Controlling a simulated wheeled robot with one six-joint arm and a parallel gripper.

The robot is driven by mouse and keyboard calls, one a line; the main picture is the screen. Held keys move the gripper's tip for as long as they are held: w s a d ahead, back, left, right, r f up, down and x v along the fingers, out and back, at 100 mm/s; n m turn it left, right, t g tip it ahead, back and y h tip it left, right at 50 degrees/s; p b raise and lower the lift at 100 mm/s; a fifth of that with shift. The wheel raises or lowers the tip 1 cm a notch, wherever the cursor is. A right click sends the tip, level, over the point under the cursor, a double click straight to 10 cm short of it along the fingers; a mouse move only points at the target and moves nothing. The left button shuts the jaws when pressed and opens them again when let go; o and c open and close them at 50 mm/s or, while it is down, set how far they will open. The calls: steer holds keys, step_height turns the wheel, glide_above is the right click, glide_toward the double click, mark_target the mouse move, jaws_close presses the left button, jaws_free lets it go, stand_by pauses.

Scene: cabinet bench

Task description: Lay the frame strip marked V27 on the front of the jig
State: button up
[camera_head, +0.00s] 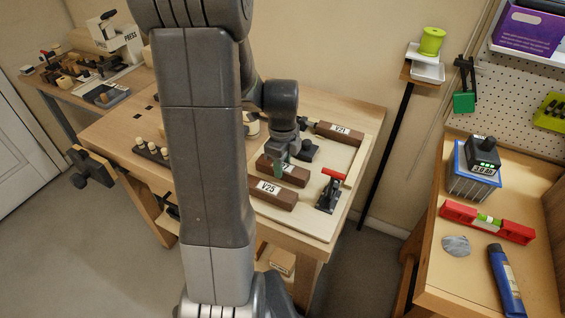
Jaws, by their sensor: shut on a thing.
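My gripper (281,166) is shut on a dark brown strip (296,175) over the workbench. The strip's white label is partly covered by the gripper; only its end, which looks like a 7, shows. I cannot tell whether the strip touches the surface below. A brown strip marked V25 (285,199) lies just in front of it, towards the camera. Another brown strip (336,132) lies at the back; its label is small and hard to read. The jig (343,158) is a pale wooden board with raised edges on the bench. My arm hides its left part.
A red-handled toggle clamp (329,192) stands at the jig's right front, close to the V25 strip. A dark block with pale pegs (151,150) sits at the bench's left. A vise (92,168) sticks out there. A side bench with a red level (487,222) stands right.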

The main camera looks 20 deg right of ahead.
steer(key=shift+f, duration=0.25)
steer(key=o, duration=1.1)
steer(key=shift+o, duration=0.9)
steer(key=shift+r, duration=0.1)
steer(key=shift+r+p, duration=2.7)
steer(key=shift+r, duration=0.85)
steer(key=shift+f, duration=0.2)
step_height(320, 180, down, 7)
steer(key=b, duration=0.5)
steer(key=shift+r+b, duration=0.1)
steer(key=shift+b, duration=0.2)
